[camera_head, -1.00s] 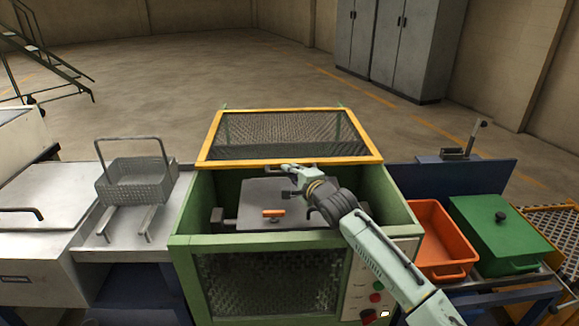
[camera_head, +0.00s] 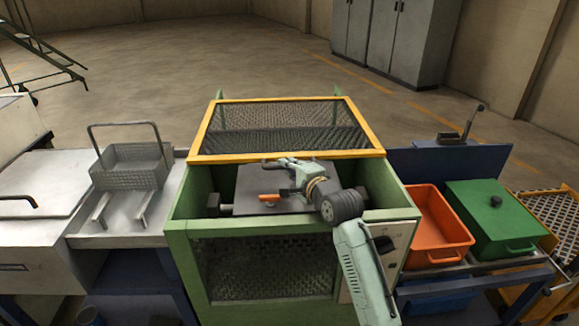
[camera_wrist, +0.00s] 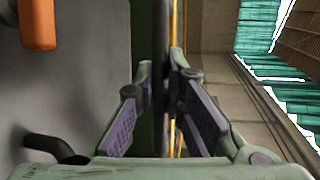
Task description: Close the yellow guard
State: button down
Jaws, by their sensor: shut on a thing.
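The yellow guard (camera_head: 290,155) is a yellow frame with dark mesh, hinged at the back of the green box (camera_head: 250,224). It is tilted up, with its front edge raised above the box's open front part. My gripper (camera_head: 284,170) is at the middle of the guard's front edge, by a small handle (camera_head: 274,161). In the wrist view, my gripper (camera_wrist: 163,72) has its fingers closed on a dark upright bar (camera_wrist: 161,35), which appears to be the guard's handle. The exact contact is partly hidden by the fingers.
Inside the box is a grey plate with an orange handle (camera_head: 270,197). A wire basket (camera_head: 132,166) stands on the left bench. An orange bin (camera_head: 438,225) and a green lidded box (camera_head: 495,220) are on the right.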

jog(key=shift+a, duration=0.35)
jog(key=c, duration=1.8)
grip_release()
jog(key=shift+o, duration=0.7)
jog(key=shift+d, duration=0.25)
jog(key=shift+d, duration=0.1)
jog(key=v, duration=1.2)
jog(key=shift+r, duration=0.1)
